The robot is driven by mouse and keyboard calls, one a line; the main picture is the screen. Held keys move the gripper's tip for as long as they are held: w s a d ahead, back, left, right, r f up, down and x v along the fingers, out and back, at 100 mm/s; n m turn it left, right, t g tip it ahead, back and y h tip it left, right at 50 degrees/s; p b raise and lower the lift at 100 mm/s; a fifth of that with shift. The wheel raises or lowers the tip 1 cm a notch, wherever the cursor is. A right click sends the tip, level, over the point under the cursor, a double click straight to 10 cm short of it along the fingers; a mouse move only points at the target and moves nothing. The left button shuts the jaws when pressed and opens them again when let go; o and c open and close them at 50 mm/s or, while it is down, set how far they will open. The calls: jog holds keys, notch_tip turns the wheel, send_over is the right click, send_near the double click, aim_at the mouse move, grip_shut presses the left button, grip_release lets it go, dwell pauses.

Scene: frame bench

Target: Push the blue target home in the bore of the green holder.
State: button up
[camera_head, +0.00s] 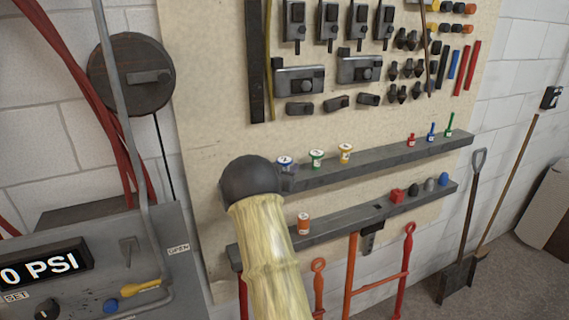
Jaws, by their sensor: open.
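I cannot tell which item is the blue target. Small blue things in view are a blue-and-white spool-like piece (285,161) at the left of the upper shelf, a slim blue piece (431,132) at its right, and a blue rounded piece (443,179) on the lower shelf. Green things are a green-and-white spool-like piece (316,157) and a slim green piece (449,124), both on the upper shelf. No bore can be made out, so the green holder is uncertain. My gripper is not recognisable in this view.
The upper shelf (385,153) and lower shelf (345,216) hold small parts. A control panel (150,250) is at lower left. A shovel (457,280) leans at right.

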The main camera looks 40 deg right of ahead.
jog(key=shift+c, duration=0.2)
dwell(0.3)
jog(key=c, duration=1)
jog(key=shift+c, duration=0.2)
jog(key=shift+r, duration=0.15)
jog(key=shift+r+b, duration=0.25)
jog(key=shift+b, duration=0.1)
notch_tip(320, 180, up, 6)
jog(key=shift+f+b, duration=0.1)
jog(key=shift+b, duration=1.15)
jog(key=b+v, duration=0.6)
jog(key=v, duration=1.2)
jog(key=shift+s, duration=0.1)
